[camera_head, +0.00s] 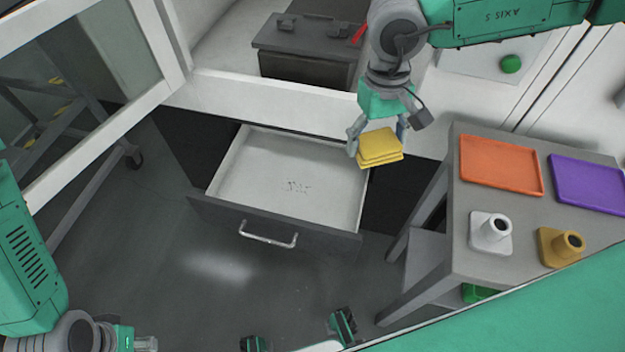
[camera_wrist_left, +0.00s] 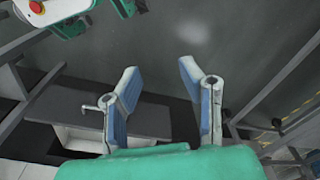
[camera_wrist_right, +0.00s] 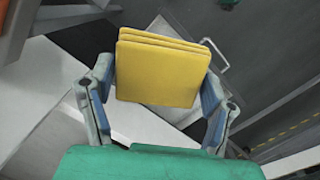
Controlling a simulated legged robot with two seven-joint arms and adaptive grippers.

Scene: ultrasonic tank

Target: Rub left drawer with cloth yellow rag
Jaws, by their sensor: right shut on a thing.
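The drawer (camera_head: 255,165) is pulled open, with a white inside, a dark front and a metal handle. The rag (camera_wrist_right: 160,70) fills the space between the fingers in the right wrist view. My left gripper (camera_wrist_left: 158,72) is open and empty, low at the left, away from the drawer. The drawer also shows in the left wrist view (camera_wrist_left: 80,137).
A grey table (camera_head: 490,255) at the right holds an orange tray (camera_head: 500,165), a purple tray (camera_head: 590,183), a white holder (camera_head: 490,232) and a yellow holder (camera_head: 560,246). A dark lidded box (camera_head: 305,40) stands behind the drawer. The floor before the drawer is clear.

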